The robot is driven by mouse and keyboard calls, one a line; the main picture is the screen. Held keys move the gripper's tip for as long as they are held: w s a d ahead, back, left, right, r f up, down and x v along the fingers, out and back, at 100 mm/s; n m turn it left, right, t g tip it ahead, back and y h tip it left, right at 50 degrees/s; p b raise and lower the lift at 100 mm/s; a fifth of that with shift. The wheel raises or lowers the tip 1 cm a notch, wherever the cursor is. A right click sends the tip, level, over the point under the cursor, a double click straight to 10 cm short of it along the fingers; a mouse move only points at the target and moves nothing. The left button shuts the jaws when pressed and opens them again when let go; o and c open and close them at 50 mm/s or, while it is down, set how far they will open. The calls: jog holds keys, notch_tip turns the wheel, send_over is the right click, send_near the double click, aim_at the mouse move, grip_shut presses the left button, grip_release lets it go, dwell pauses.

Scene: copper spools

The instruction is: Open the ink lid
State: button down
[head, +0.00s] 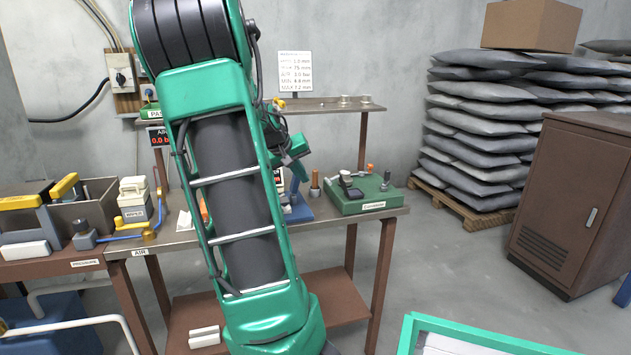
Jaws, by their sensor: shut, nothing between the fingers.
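My gripper (300,168) is partly in view just right of my large green arm, over the middle of the workbench. It is shut with nothing in it, to the left of a green block (374,202). A small dark piece (349,183) with a light part stands on the block's top. It may be the ink pot with its lid, but it is too small to tell, and so is the lid's state. My gripper is apart from it. My arm hides much of the bench's middle.
The workbench (180,238) has a raised shelf (325,104) behind. A brown cabinet (565,200) and stacked sacks (480,130) are at right. The floor between is clear.

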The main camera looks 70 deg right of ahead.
jog(key=s+d+f, duration=0.2)
jog(key=s+d, duration=0.1)
jog(key=d, duration=0.2)
jog(key=shift+s+d+f, duration=0.15)
jog(key=shift+s+f, duration=0.15)
jog(key=shift+f, duration=0.1)
jog(key=shift+w, duration=0.1)
